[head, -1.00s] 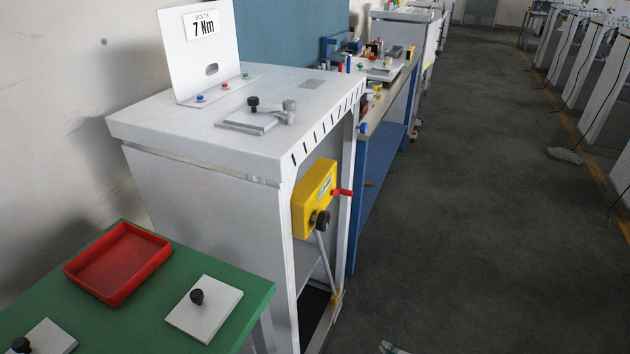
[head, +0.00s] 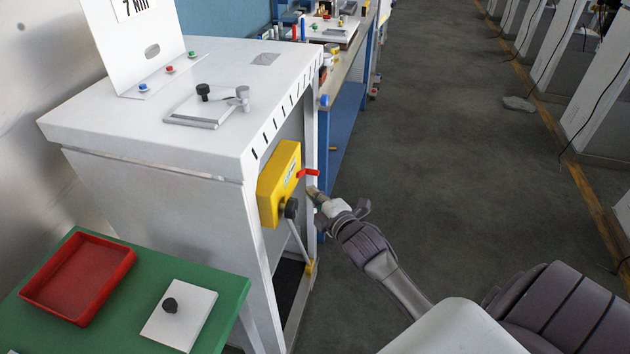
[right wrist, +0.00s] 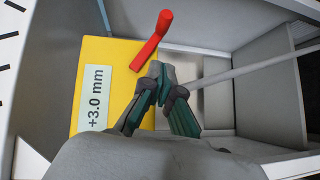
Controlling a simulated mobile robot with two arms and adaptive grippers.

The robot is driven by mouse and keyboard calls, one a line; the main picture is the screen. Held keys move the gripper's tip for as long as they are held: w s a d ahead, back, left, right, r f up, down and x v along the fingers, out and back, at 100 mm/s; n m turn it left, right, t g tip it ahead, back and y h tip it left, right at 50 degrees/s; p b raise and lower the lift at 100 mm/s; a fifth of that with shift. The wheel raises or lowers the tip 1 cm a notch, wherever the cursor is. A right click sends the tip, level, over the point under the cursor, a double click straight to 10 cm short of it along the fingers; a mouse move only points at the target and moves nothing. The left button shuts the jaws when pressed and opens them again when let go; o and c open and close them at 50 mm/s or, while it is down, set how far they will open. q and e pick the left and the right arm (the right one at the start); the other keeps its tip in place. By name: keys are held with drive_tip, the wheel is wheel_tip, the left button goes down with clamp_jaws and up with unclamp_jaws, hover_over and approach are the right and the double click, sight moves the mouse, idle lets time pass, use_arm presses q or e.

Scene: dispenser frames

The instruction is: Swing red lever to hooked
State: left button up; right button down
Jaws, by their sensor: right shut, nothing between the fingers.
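The red lever (head: 309,172) sticks out to the right from the yellow box (head: 280,184) on the front of the white cabinet. In the right wrist view the red lever (right wrist: 152,40) slants up and right from the yellow box (right wrist: 98,70), which bears a "+3.0 mm" label. My right gripper (head: 313,191) is just below the lever in the head view. In the right wrist view my right gripper (right wrist: 160,80) is shut and empty, its fingertips close to the lever's lower end. I cannot tell if they touch it. My left gripper is not in view.
A black knob (head: 291,208) with a grey rod sits below the yellow box. The white cabinet (head: 170,215) fills the left middle. A green table (head: 227,290) with a red tray (head: 122,262) stands at the lower left. The floor to the right is open.

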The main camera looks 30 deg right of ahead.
sight(312, 173)
drive_tip(key=w+d, duration=0.1)
drive_tip(key=w, duration=0.1)
drive_tip(key=w+d+f, duration=0.1)
drive_tip(key=d, duration=0.1)
drive_tip(key=shift+w+p, duration=0.35)
drive_tip(key=shift+w+d+r+n+t+b, duration=0.3)
drive_tip(key=shift+d+b, duration=0.15)
drive_tip(key=shift+b, duration=0.25)
drive_tip(key=shift+r, duration=0.1)
